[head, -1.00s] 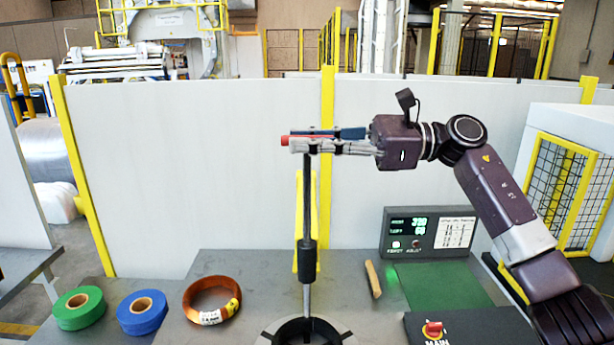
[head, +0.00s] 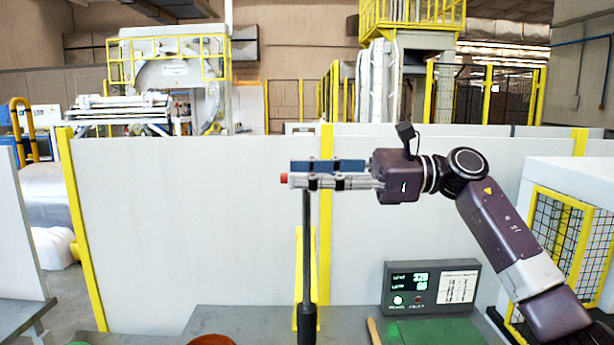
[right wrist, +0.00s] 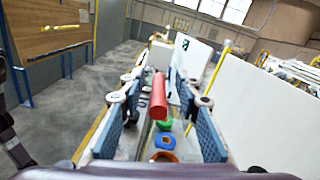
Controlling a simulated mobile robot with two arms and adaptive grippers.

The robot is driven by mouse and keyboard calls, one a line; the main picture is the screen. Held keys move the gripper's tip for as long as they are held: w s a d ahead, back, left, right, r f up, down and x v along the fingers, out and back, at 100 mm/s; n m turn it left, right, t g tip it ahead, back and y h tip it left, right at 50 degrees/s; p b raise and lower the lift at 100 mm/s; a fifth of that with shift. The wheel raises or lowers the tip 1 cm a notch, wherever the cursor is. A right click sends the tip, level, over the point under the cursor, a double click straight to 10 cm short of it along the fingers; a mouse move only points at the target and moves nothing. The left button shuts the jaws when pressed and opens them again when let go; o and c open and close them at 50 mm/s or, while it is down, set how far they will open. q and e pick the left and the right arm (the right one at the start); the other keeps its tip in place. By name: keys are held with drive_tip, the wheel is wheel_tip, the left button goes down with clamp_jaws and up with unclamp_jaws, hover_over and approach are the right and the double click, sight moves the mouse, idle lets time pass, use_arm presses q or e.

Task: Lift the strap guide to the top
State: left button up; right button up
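The strap guide is a dark upright rod (head: 307,240) with a red cylindrical handle (right wrist: 158,95) at its top. The handle's red end also shows left of the fingertips in the head view (head: 284,178). My right gripper (head: 305,174) is around the handle, high above the table. In the right wrist view, its blue-padded fingers (right wrist: 158,108) stand on both sides of the handle with a visible gap on each side, so it looks open. My left gripper is not in view.
A control box with a lit display (head: 431,288) stands on the table behind a green mat (head: 435,331). The orange coil (head: 211,340) shows at the bottom edge. A white partition (head: 190,220) with yellow posts stands behind. The space around the raised gripper looks clear.

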drive_tip(key=shift+f, duration=0.1)
drive_tip(key=shift+d, duration=0.5)
drive_tip(key=d, duration=1.1)
